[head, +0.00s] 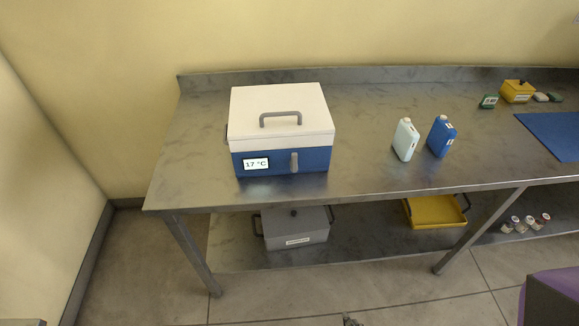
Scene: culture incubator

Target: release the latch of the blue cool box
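The cool box (312,157) stands on the metal bench, left of the middle, with a blue body and a white lid (255,120). The lid is down on the body and has a grey handle (281,116) on top. A grey latch (294,162) stands upright on the blue front face, right of a display (256,164) that reads 17 °C. I cannot tell from here whether the latch is fastened. Neither of my grippers shows clearly in the head view, and nothing touches the box.
A pale bottle (405,140) and a blue bottle (441,137) stand right of the box on the bench (365,178). A yellow box (517,91) and a blue mat (553,133) lie farther right. A grey box (296,228) and yellow tray (434,211) occupy the lower shelf.

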